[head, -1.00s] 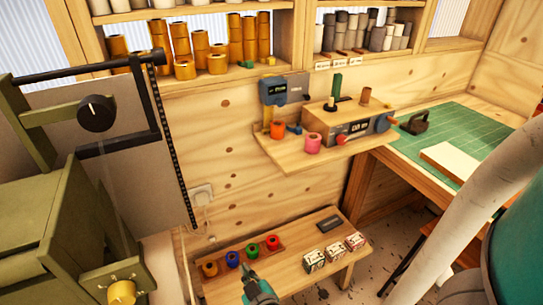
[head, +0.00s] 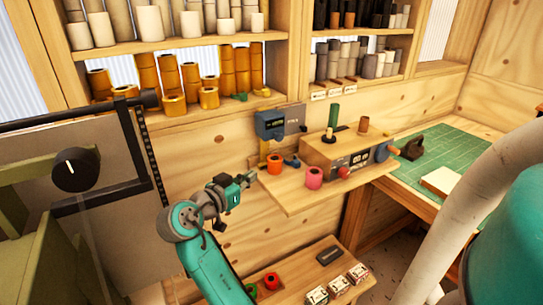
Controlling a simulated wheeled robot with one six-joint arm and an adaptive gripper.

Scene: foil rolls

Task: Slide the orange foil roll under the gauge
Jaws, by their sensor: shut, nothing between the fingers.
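The orange foil roll (head: 274,164) stands upright on the wooden wall shelf (head: 290,201), near its left end. The gauge (head: 270,125) is a blue-grey box on a yellow post fixed at the wall, just above and behind the roll. My gripper (head: 249,178) is shut and empty. It is raised at the shelf's left edge, in the picture a little left of and below the orange roll. A small gap shows between the fingertips and the roll. The exact depth between them is hard to tell.
A pink roll (head: 314,178) and a small blue item (head: 292,161) share the shelf with a wooden box (head: 345,152) bearing a display and a red knob. Below, a low bench (head: 318,255) holds a red roll (head: 271,281), a green roll and small boxes. A green mat (head: 455,160) lies right.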

